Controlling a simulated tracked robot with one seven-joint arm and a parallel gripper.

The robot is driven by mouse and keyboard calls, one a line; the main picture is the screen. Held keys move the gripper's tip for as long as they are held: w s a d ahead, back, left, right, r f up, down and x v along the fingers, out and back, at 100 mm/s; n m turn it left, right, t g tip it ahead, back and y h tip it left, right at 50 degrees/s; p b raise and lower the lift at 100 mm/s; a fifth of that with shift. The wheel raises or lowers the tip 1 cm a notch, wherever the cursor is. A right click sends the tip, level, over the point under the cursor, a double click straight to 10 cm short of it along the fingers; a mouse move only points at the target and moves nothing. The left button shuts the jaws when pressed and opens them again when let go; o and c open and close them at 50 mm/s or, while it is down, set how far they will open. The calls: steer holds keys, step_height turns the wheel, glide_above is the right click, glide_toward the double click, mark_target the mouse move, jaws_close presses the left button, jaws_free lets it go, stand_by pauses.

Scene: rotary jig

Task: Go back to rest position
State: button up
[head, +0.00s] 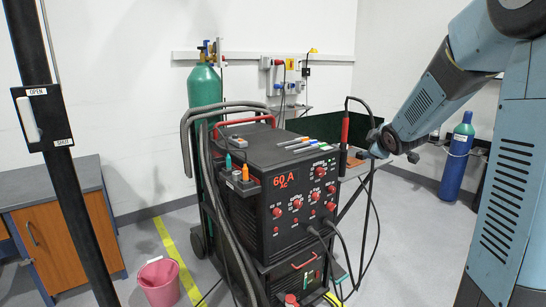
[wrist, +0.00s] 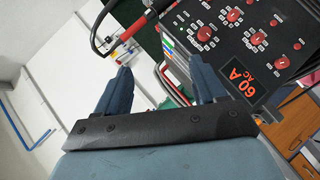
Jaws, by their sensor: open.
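My gripper (wrist: 163,80) shows in the wrist view with its two blue fingers apart and nothing held between them. In the head view my arm comes in from the right, and my gripper (head: 372,149) is at the right of the black welding machine (head: 290,215), near its upper edge. The machine's front, with red knobs and a "60 A AC" display, also shows at the upper right of the wrist view (wrist: 222,50). A torch with a red handle (head: 344,130) stands upright beside the machine, close to my gripper; whether they touch is unclear.
A green gas cylinder (head: 204,88) stands behind the machine. A pink bucket (head: 159,283) is on the floor near a yellow line. A wooden cabinet (head: 68,232) and a black post (head: 62,160) are at the left. A blue cylinder (head: 456,160) stands at the right. Cables hang in front of the machine.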

steer(key=s+a+m+g, duration=0.2)
steer(key=s+m, duration=0.2)
steer(key=s, duration=0.9)
steer(key=s+a+m+g, duration=0.3)
steer(key=s+m, duration=0.1)
steer(key=s, duration=0.9)
steer(key=s+a+m+g, duration=0.2)
steer(key=s+a+m, duration=0.1)
steer(key=s, duration=0.9)
steer(key=shift+s+a+r+m+g, duration=0.2)
steer(key=shift+s+a+m+g, duration=0.15)
steer(key=shift+m, duration=0.45)
steer(key=shift+d, duration=0.1)
steer(key=shift+c, duration=0.5)
